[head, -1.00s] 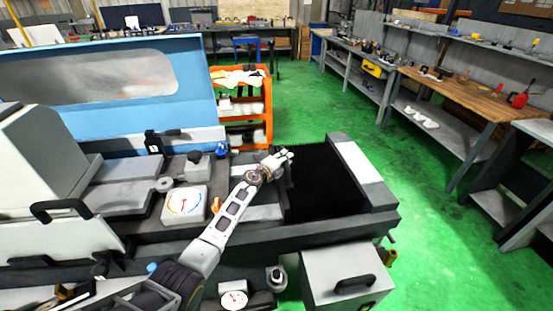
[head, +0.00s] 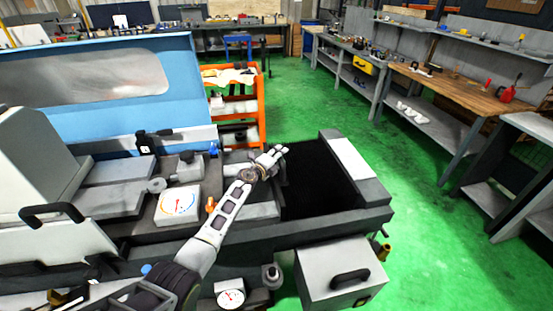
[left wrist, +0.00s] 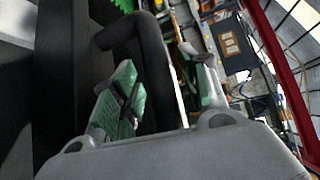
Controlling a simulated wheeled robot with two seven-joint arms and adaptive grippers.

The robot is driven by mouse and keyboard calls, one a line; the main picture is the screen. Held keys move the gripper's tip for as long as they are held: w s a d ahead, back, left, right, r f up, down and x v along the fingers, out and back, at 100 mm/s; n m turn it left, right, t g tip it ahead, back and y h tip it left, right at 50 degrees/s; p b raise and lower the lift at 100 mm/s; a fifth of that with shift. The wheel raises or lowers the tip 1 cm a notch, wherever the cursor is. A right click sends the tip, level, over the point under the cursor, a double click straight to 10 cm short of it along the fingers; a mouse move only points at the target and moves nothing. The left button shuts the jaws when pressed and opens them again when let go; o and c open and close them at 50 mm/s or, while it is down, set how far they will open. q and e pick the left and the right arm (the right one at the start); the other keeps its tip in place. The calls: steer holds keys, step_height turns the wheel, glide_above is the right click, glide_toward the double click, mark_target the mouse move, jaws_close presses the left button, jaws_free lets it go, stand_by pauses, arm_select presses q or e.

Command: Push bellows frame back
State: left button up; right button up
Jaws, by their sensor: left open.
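The black bellows (head: 318,185) lies as a dark panel on the right part of the grinder, with a light grey plate (head: 350,160) along its right side. My left gripper (head: 273,155) is at the far left corner of the bellows, with its fingers apart. In the left wrist view, the open fingers (left wrist: 158,82) with green pads stand on either side of a dark bent handle-like bar (left wrist: 150,55). I cannot tell whether either finger touches the bar. The bellows frame itself is hard to make out beside the gripper. My right gripper is not in view.
A dial box (head: 178,205) and a block (head: 190,165) stand on the machine left of my arm. A grey box with a black handle (head: 340,280) is at the front. An orange cart (head: 262,110) stands behind. Green floor is clear to the right.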

arm_select(q)
steer(key=shift+s+a+r, duration=0.1)
steer(key=shift+s+a, duration=0.3)
steer(key=shift+s, duration=0.15)
steer(key=shift+v, duration=1.25)
steer(key=v, duration=0.8)
steer(key=shift+s, duration=0.1)
